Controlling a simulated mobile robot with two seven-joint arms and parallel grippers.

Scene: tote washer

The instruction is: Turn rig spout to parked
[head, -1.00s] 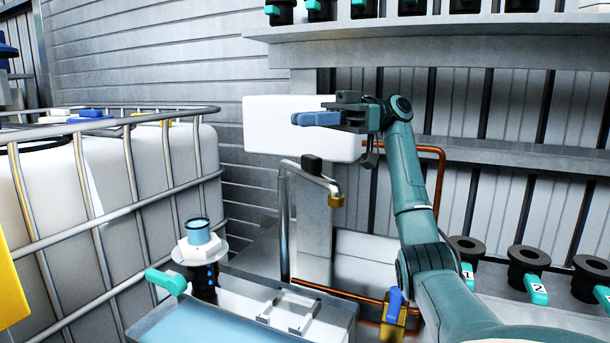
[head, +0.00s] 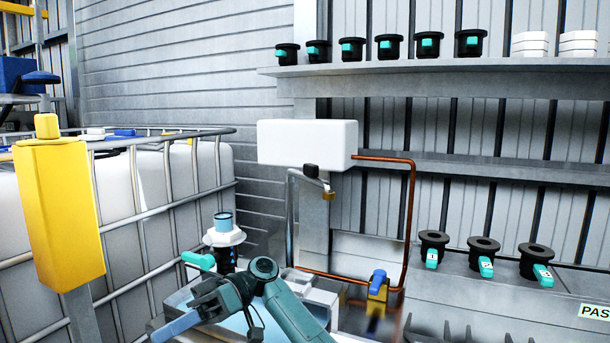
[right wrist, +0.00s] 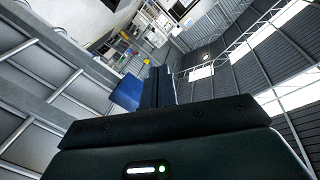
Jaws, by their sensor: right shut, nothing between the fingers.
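The rig spout (head: 300,176) is a thin grey pipe arm at the top of an upright grey pipe (head: 290,225), below the white tank. It has a black knob (head: 311,170) on top and a brass tip (head: 329,193) at its free end, which points right and toward me. My right gripper (head: 172,328) is low at the left front, well apart from the spout. Its blue fingers are shut and empty; they also show in the right wrist view (right wrist: 150,90). The spout is not clear in the right wrist view. My left gripper is not in view.
A white tank (head: 307,142) hangs above the spout, with a copper pipe (head: 410,215) at its right. A valve with a teal handle (head: 198,260) stands near my right gripper. A caged container (head: 150,195) and yellow post (head: 60,215) fill the left.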

